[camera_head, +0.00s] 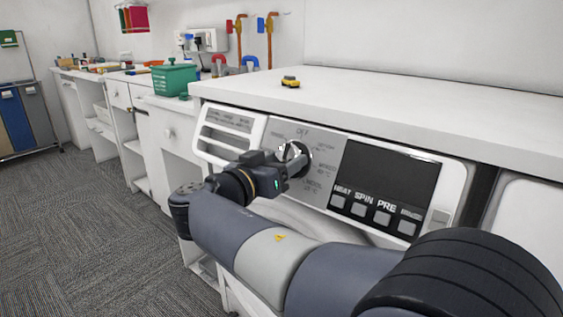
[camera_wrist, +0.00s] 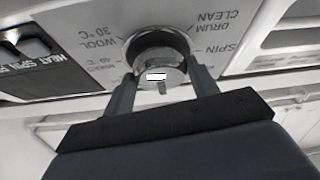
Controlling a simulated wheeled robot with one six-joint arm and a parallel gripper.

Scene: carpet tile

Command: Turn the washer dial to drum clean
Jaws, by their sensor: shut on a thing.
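The "DRUM CLEAN" label (camera_wrist: 215,22) is upside down at the upper right in the wrist view. In the head view my gripper hides the dial's lower left side.
A dark display (camera_head: 390,172) and several buttons (camera_head: 360,210) are right of the dial. The vented drawer front (camera_head: 228,135) is to its left. A white countertop (camera_head: 400,100) overhangs the panel and bears a small yellow toy car (camera_head: 290,81). A green basket (camera_head: 175,79) stands further left.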

